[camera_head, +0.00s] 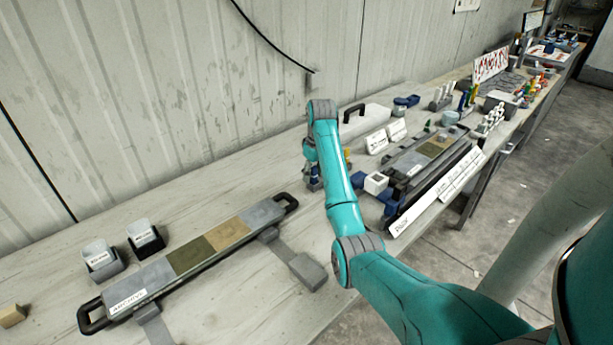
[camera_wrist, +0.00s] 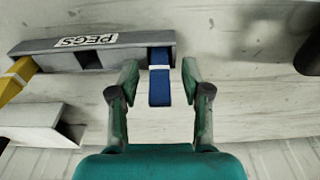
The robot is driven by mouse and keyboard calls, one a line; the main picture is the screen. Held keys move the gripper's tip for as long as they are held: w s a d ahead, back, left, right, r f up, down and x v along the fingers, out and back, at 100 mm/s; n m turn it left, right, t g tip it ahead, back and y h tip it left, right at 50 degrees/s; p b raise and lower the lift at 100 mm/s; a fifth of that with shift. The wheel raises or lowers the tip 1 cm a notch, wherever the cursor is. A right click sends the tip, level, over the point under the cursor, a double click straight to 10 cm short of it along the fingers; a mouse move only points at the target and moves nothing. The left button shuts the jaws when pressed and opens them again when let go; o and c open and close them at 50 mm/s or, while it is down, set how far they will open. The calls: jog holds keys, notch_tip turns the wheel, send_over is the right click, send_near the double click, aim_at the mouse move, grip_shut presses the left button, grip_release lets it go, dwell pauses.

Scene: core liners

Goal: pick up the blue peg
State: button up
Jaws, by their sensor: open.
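In the wrist view the blue peg (camera_wrist: 160,92), with a pale band across it, projects from the right part of a grey rack (camera_wrist: 135,49) labelled PEGS. My gripper (camera_wrist: 160,68) is open, with one finger to the left of the peg and one to the right. A gap shows on both sides, so neither finger appears to touch it. The peg's inner end is hidden in the rack. In the head view my arm covers most of the rack area, and I cannot make out the blue peg there for certain.
In the wrist view a yellow peg (camera_wrist: 17,82) sits at the rack's left end, with an empty slot between the pegs. A pale open box (camera_wrist: 38,132) is at lower left. In the head view a long core tray (camera_head: 190,258) and two small bins (camera_head: 101,259) (camera_head: 145,237) stand left on the bench.

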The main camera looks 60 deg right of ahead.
jog(key=shift+c, duration=0.3)
grip_shut()
jog(key=shift+r, duration=0.1)
